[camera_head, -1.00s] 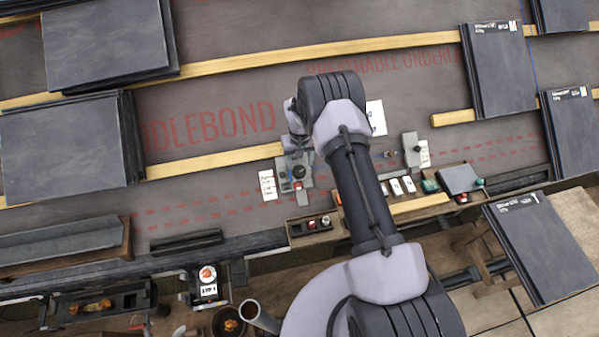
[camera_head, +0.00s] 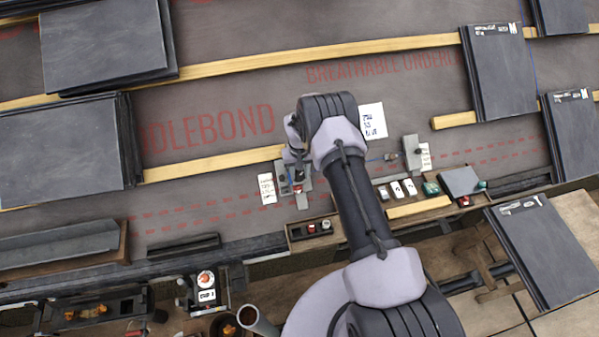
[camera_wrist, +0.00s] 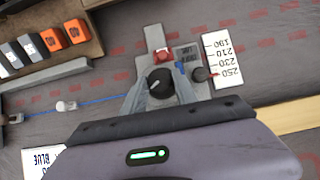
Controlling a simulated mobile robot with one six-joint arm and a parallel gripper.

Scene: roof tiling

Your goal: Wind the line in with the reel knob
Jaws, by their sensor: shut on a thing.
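The black reel knob (camera_wrist: 160,78) has a pale pointer mark on top and sits on a grey reel unit (camera_head: 304,186). My gripper (camera_wrist: 161,88) is shut on this knob, one finger on each side, in the wrist view. In the head view my wrist hangs over the unit and partly hides it. A thin blue line (camera_wrist: 100,101) runs left from the unit in the wrist view, past a small white piece (camera_wrist: 66,106). A smaller dark knob with a red pointer (camera_wrist: 201,74) stands beside a scale card (camera_wrist: 222,61) reading 190 to 250. A red button (camera_wrist: 162,56) is close by.
A second grey unit (camera_head: 411,154) stands to the right on the underlay. Slate stacks (camera_head: 60,150) and wooden battens (camera_head: 225,160) surround the spot. A white card (camera_head: 373,121) lies beside my arm.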

